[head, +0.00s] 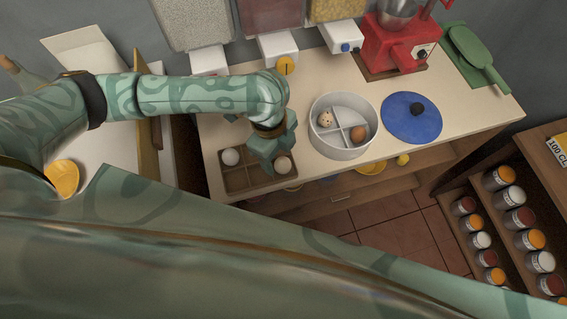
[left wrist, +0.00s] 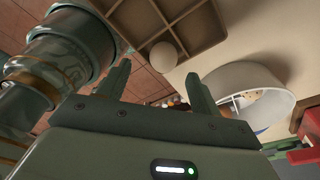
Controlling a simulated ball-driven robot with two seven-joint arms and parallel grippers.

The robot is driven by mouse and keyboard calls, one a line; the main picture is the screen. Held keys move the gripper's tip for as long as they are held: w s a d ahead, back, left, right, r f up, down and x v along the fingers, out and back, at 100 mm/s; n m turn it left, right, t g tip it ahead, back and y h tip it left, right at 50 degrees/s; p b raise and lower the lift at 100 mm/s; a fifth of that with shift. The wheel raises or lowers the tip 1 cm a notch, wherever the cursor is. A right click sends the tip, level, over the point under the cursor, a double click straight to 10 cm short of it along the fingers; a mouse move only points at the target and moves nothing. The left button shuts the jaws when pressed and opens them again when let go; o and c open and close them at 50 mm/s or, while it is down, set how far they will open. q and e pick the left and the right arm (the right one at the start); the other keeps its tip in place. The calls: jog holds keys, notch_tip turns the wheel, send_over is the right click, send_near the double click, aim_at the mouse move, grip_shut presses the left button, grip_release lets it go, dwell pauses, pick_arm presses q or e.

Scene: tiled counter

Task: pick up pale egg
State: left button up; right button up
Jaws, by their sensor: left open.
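Two pale eggs sit in a brown divided tray (head: 236,183) at the counter's front left: one on the left (head: 230,156), one on the right (head: 283,164). My left gripper (head: 272,160) is over the tray's right part, close to the right egg and partly covering the tray. In the left wrist view, my left gripper (left wrist: 158,85) is open and empty, its fingers apart. One pale egg (left wrist: 163,55) shows beyond the fingertips, by the tray's edge (left wrist: 200,42). I cannot see contact. My right gripper is in neither view.
A white divided bowl (head: 343,152) right of the tray holds a speckled egg (head: 326,119) and a brown egg (head: 358,133). A blue lid (head: 411,124) lies beside it. Dispensers and a red machine (head: 392,48) line the back. Counter between tray and bowl is narrow.

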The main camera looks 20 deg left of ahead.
aim_at(282, 159)
pick_arm(q)
jog(key=f, duration=0.1)
jog(key=f+b, duration=0.1)
jog(key=f, duration=0.1)
jog(key=f+b, duration=0.1)
jog(key=shift+w+d+f, duration=0.2)
jog(key=shift+d+f, duration=0.15)
jog(key=shift+f, duration=0.05)
jog(key=shift+r, duration=0.1)
jog(key=shift+c, duration=0.3)
jog(key=c, duration=0.7)
jog(key=shift+o, duration=0.2)
jog(key=shift+r, duration=0.15)
